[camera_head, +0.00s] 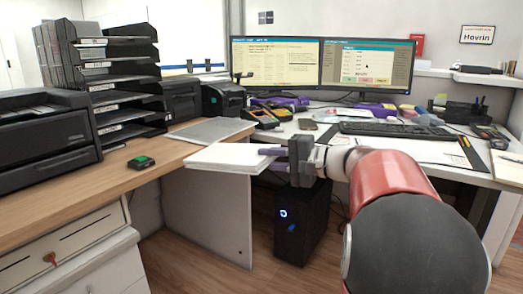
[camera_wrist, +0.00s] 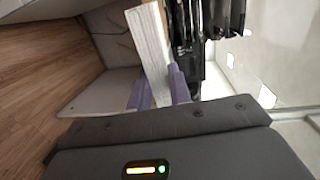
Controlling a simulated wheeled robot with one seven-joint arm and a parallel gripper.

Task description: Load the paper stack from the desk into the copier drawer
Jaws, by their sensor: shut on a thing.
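The white paper stack (camera_head: 228,157) is held out level in the air, off the near edge of the wooden desk. My gripper (camera_head: 272,153) is shut on its right end. In the wrist view the purple fingertips (camera_wrist: 158,90) sit on either side of the stack (camera_wrist: 150,48), which shows edge-on. A black machine (camera_head: 45,135), possibly the copier, stands at the left on the wooden counter. I cannot make out an open drawer on it.
Black paper trays (camera_head: 120,85) stand behind the machine. A grey flat pad (camera_head: 210,130) and a small black device with a green top (camera_head: 141,162) lie on the wooden counter (camera_head: 110,185). A black computer tower (camera_head: 300,225) stands on the floor below my gripper. Monitors (camera_head: 365,65) and a keyboard (camera_head: 385,130) fill the white desk.

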